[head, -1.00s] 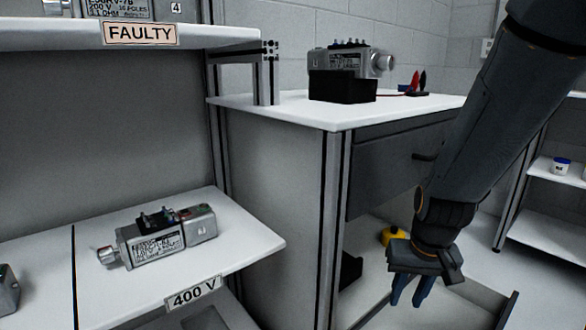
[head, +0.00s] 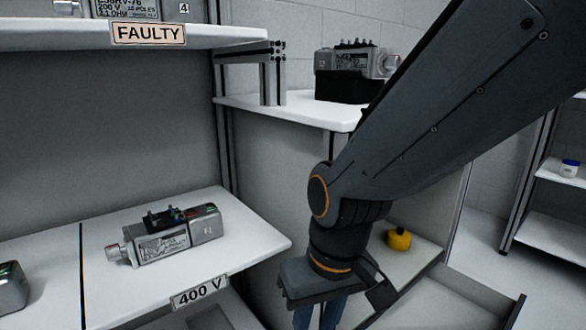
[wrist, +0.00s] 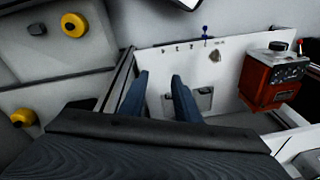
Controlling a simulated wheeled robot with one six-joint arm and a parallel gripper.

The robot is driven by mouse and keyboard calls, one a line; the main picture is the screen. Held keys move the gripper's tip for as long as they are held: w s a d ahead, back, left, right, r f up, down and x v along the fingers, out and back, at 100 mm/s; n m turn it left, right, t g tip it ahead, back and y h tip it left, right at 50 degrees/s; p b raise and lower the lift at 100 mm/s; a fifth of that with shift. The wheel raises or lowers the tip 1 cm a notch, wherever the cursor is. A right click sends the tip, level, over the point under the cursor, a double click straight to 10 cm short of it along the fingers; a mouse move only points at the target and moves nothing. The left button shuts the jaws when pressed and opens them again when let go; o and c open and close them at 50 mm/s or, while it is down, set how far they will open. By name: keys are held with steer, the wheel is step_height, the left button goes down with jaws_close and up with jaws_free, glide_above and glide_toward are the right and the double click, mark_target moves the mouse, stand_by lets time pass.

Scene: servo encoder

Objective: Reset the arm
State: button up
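My gripper (head: 318,318) hangs pointing down in the lower middle of the head view, to the right of the 400 V shelf. In the wrist view my gripper (wrist: 158,78) shows two blue fingers spread apart with nothing between them. My arm crosses the head view from the upper right, bent at the wrist. It hides part of the bench behind it.
A servo motor (head: 165,238) lies on the 400 V shelf (head: 258,244). Another motor (head: 345,63) sits on a black block on the bench (head: 290,110). A yellow round object (head: 398,239) lies in the open drawer area. A red-brown instrument (wrist: 270,80) shows in the wrist view.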

steer(key=s+a+r+n+g, duration=0.1)
steer(key=s+a+r+n, duration=0.1)
steer(key=s+a, duration=0.35)
steer(key=d+r+m+p, duration=0.3)
steer(key=d+r+p, duration=0.7)
steer(key=r+p, duration=0.3)
steer(key=d+r+m+h+p, duration=0.1)
steer(key=d+r+m+p, duration=0.2)
steer(key=d+r+p, duration=0.8)
step_height(320, 180, up, 2)
steer(key=p, duration=0.9)
steer(key=shift+s+d, duration=0.2)
steer(key=shift+s, duration=0.2)
